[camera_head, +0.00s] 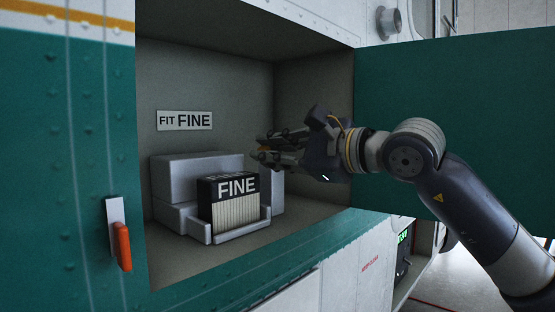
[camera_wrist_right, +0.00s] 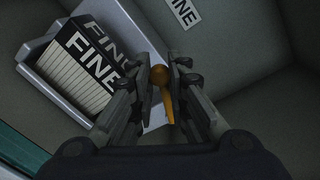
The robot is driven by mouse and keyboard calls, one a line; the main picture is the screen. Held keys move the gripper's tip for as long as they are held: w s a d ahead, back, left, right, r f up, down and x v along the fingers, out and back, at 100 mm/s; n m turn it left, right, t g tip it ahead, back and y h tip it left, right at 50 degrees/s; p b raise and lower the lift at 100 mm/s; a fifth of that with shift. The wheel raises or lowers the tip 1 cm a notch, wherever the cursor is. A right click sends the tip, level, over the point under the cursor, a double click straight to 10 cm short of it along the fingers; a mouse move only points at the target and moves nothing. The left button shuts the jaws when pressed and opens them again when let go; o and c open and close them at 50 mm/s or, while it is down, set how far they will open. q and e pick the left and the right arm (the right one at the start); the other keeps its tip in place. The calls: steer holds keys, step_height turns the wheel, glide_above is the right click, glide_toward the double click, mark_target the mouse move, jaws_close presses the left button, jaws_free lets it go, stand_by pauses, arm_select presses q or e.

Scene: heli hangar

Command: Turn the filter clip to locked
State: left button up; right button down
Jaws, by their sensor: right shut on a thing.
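The filter (camera_head: 234,200), a pleated block with a black top marked FINE, sits in a grey holder (camera_head: 240,231) inside the open bay. It also shows in the right wrist view (camera_wrist_right: 80,75). The filter clip (camera_wrist_right: 167,100) is orange, with a round knob and a thin arm. My right gripper (camera_head: 265,152) reaches in from the right, above and beside the filter's right side. In the right wrist view its fingers (camera_wrist_right: 160,77) are closed around the clip's knob. In the head view the fingers mostly hide the clip. My left gripper is not in view.
A label reading FIT FINE (camera_head: 185,120) is on the bay's back wall. The green door (camera_head: 450,110) stands open at the right, behind my right arm. An orange handle (camera_head: 122,246) is on the outer panel left of the opening.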

steer(key=shift+s+a+f+n+h+b, duration=0.15)
steer(key=shift+f+n+b, duration=0.7)
steer(key=shift+n, duration=0.2)
steer(key=shift+s+a+f+n+h+b, duration=0.1)
steer(key=shift+a+f+n+h+b, duration=0.05)
steer(key=shift+f+n+b, duration=0.8)
steer(key=shift+n, duration=0.3)
steer(key=c, duration=1.5)
jaws_free()
steer(key=shift+r, duration=0.15)
steer(key=v, duration=1.2)
